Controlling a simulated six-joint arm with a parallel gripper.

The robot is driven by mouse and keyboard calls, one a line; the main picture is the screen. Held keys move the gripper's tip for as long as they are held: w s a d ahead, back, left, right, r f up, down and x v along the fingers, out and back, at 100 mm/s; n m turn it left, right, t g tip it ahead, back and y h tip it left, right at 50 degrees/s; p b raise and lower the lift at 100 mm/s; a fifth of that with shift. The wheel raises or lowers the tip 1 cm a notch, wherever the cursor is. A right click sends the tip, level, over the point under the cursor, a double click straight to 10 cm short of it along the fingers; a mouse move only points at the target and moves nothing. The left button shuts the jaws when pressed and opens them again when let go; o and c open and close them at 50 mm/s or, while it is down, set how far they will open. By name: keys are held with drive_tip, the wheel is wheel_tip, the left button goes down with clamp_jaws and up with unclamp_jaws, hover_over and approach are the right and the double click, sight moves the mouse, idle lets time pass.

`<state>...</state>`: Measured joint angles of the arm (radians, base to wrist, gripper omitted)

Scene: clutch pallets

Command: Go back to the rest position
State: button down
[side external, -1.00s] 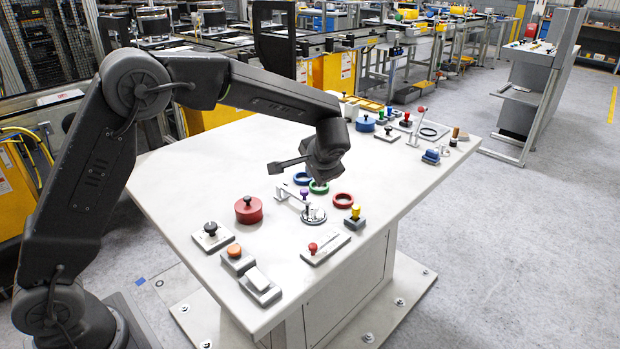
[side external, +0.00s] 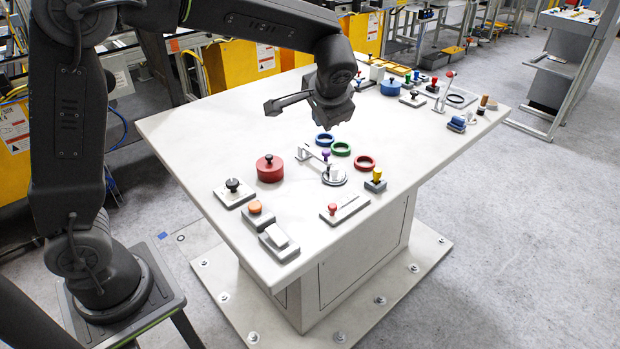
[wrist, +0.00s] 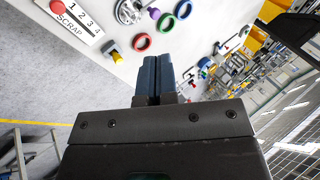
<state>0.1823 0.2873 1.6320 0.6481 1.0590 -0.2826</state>
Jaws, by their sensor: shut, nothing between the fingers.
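My gripper (side external: 338,122) hangs in the air above the white table, on the far side of the coloured rings. In the wrist view its two blue-grey fingers (wrist: 158,75) lie side by side, shut with nothing between them. The table (side external: 215,150) stands in front of my arm. My upper arm is upright, and my forearm reaches across the back of the table. No marker for the rest position shows.
Blue (side external: 325,140), green (side external: 341,148) and red (side external: 364,162) rings lie below my gripper, near a small metal stand (side external: 308,154). A red cylinder (side external: 270,170), buttons and a slider (side external: 345,207) occupy the front. More parts, including a blue cylinder (side external: 390,88), stand at the back right. The table's left is clear.

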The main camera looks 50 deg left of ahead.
drive_tip(key=s+d+r+n+t+h, duration=0.1)
drive_tip(key=s+h, duration=0.2)
drive_tip(key=s, duration=0.9)
drive_tip(key=s+r+n+h, duration=0.1)
drive_tip(key=s+h, duration=0.1)
drive_tip(key=s, duration=1.1)
drive_tip(key=shift+s+d+r+t+h, duration=0.25)
drive_tip(key=shift+d+t+h, duration=0.1)
drive_tip(key=shift+t+h, duration=0.05)
drive_tip(key=c, duration=1.8)
unclamp_jaws()
drive_tip(key=shift+c, duration=0.2)
